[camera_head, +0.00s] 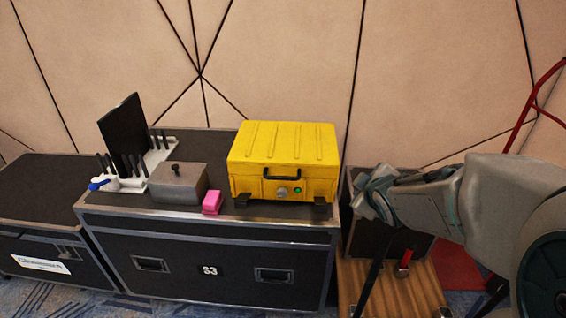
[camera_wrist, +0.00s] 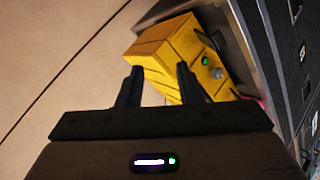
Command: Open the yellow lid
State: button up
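The yellow lid (camera_head: 285,141) is the ridged top of a yellow case (camera_head: 306,186), and it is shut. The case front has a black handle (camera_head: 281,173), a round grey knob and a small green light. The case also shows turned on its side in the wrist view (camera_wrist: 165,48), beyond my fingers. My gripper (camera_head: 365,195) is right of the case in the head view, apart from it. In the wrist view my gripper (camera_wrist: 160,72) has its two dark fingers spread with nothing between them. The handle is hard to make out there.
The case stands on a black flight case (camera_head: 210,226). Left of it are a pink block (camera_head: 212,202), a grey box with a knob (camera_head: 178,183) and a white rack (camera_head: 152,160) with a black panel. A wooden-topped box (camera_head: 420,290) is below my arm. The wall is close behind.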

jog(key=w+a+f+n+t+y+b, duration=0.2)
jog(key=w+a+f+n+y+b, duration=0.1)
jog(key=w+a+f+n+y, duration=0.4)
jog(key=n+g+y+b, duration=0.1)
jog(key=n+y+b, duration=0.25)
jog(key=n, duration=0.35)
send_near(281, 179)
jog(key=shift+y, duration=0.25)
jog(key=p+x, duration=0.1)
jog(key=x, duration=0.9)
jog(key=shift+w+a+f, duration=0.1)
jog(key=shift+w+f, duration=0.15)
jog(key=shift+w, duration=0.1)
grip_shut()
